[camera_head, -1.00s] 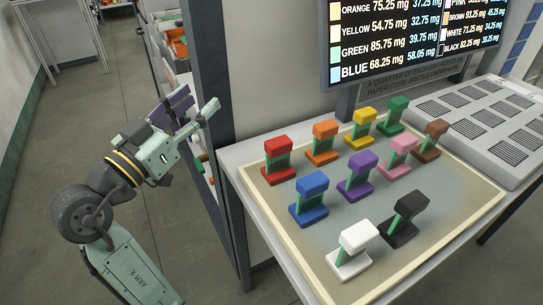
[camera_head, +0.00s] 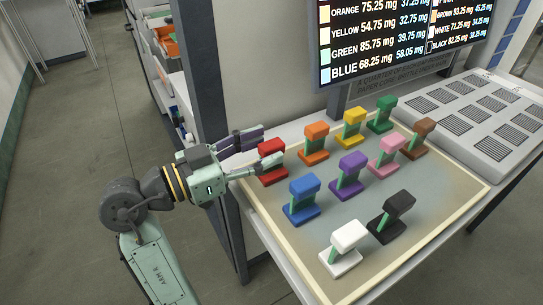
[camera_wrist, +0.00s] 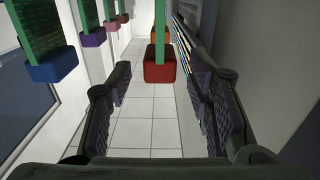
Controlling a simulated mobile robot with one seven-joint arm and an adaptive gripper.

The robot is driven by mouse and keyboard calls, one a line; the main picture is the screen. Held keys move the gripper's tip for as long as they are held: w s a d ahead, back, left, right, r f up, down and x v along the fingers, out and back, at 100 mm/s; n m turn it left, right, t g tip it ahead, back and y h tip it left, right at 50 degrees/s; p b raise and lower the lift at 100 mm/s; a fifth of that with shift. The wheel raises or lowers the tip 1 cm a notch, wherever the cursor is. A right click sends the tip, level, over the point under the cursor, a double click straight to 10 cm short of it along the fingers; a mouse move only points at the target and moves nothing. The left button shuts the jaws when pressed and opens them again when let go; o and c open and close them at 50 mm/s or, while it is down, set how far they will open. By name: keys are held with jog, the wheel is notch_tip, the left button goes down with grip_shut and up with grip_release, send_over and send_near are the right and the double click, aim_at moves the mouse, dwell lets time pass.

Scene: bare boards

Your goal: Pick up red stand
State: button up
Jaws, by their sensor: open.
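The red stand (camera_head: 271,165) is at the back left corner of the tray on the table, with a red top block, a green post and a red base. My gripper (camera_head: 264,150) is at the stand's left, its fingers open and reaching toward it; the near finger overlaps the stand's lower part in the head view. In the wrist view the red stand (camera_wrist: 160,69) is upper middle, ahead and between the two open fingers (camera_wrist: 163,98). I cannot tell whether either finger touches it.
An orange stand (camera_head: 315,143) is right of the red one, and a blue stand (camera_head: 303,199) is in front. Several other coloured stands fill the pale-rimmed tray (camera_head: 290,262). A dark frame post (camera_head: 203,75) rises behind my gripper. A grey slotted board (camera_head: 478,122) lies at the right.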

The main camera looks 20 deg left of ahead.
jog(key=shift+x, duration=1.3)
jog(key=shift+c, duration=0.4)
grip_shut()
